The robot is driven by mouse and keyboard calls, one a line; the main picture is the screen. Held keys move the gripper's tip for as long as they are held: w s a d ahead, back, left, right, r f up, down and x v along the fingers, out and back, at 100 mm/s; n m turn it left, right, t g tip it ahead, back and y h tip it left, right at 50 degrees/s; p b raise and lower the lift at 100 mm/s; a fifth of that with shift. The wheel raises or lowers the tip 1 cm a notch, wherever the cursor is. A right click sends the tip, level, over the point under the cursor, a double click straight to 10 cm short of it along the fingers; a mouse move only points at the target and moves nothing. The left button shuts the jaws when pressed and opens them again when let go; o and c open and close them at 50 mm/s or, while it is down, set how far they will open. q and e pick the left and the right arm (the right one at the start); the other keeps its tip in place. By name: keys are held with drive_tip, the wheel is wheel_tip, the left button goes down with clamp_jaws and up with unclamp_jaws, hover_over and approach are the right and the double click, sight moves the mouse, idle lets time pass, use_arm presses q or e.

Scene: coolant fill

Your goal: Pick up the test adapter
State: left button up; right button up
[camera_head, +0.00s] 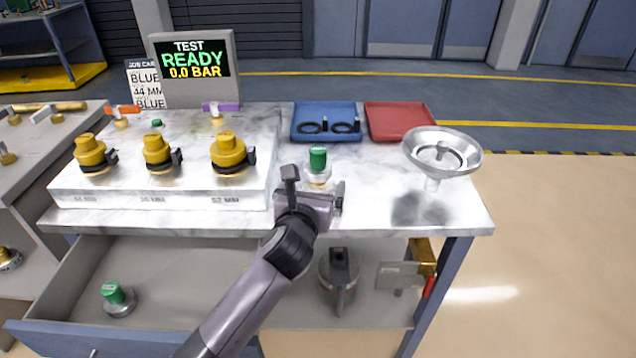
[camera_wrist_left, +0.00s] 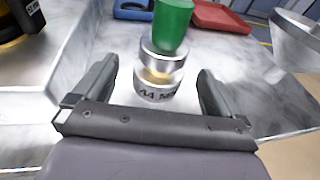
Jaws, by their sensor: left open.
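The test adapter, with a green cap and a silver metal body, stands upright on the marble worktop, right of the raised block; its green cap (camera_head: 318,158) shows above my gripper. In the left wrist view the adapter (camera_wrist_left: 160,65) stands straight ahead, its lower ring marked with partly legible "MM" text. My left gripper (camera_head: 315,183) is open, its fingers (camera_wrist_left: 158,80) to either side of the adapter's line with a visible gap on both sides. The adapter seems just beyond or between the fingertips; I cannot tell which. Another green-capped adapter (camera_head: 117,298) lies in the open drawer. My right gripper is out of view.
Yellow-capped fittings (camera_head: 158,152) stand on the marble block to the left. A blue tray (camera_head: 327,133) with black rings and a red tray (camera_head: 398,107) lie behind. A metal funnel (camera_head: 440,150) is at right. The screen (camera_head: 195,68) reads "TEST READY 0.0 BAR".

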use_arm(q)
drive_tip(key=shift+x, duration=1.25)
drive_tip(key=c, duration=1.3)
drive_tip(key=shift+r, duration=0.15)
wheel_tip(320, 180, up, 20)
drive_tip(key=p, duration=0.3)
drive_tip(key=shift+f, duration=0.2)
